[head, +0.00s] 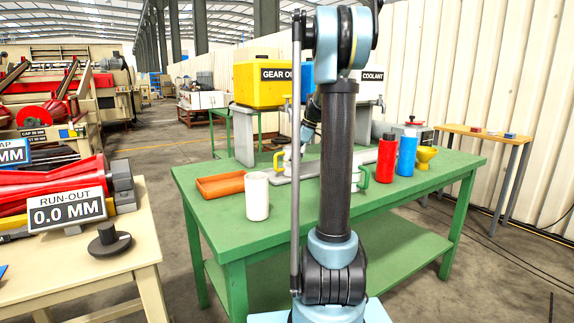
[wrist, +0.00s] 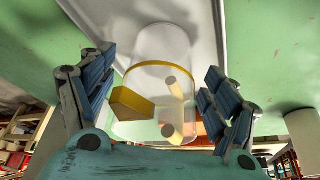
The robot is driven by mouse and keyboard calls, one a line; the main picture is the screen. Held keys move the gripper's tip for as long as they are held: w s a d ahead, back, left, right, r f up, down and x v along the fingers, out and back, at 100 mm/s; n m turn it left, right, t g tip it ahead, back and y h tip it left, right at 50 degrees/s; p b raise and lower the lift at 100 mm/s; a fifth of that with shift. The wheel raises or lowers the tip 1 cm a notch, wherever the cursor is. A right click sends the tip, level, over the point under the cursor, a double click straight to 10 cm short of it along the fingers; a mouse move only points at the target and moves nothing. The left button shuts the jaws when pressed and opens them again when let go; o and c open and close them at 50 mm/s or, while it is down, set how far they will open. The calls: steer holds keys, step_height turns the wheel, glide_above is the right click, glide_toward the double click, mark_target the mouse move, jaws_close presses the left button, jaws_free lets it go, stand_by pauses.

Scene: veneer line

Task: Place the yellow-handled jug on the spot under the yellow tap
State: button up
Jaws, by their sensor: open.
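The yellow-handled jug (wrist: 160,62) is clear with a yellow band, and in the wrist view it stands between the two fingers of my gripper (wrist: 160,72). The fingers are open, with a gap visible on each side of the jug. In the head view its yellow handle (head: 278,160) shows left of my arm, which hides much of the jug and my gripper. The yellow tank (head: 259,85), marked GEAR OIL, stands on a raised support behind. A small tap (head: 287,104) shows at its right front; its colour is unclear. The spot under it is hidden.
The green table (head: 215,216) also holds an orange tray (head: 219,186), a white cylinder (head: 257,196), a green-handled jug (head: 363,179), a red bottle (head: 386,158), a blue bottle (head: 406,155) and a yellow funnel (head: 426,157). The table's front left is clear.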

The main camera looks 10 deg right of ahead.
steer(key=d, duration=0.3)
steer(key=s+d, duration=0.1)
steer(key=d, duration=0.2)
steer(key=s+d, duration=0.1)
steer(key=d, duration=0.3)
steer(key=shift+d, duration=0.1)
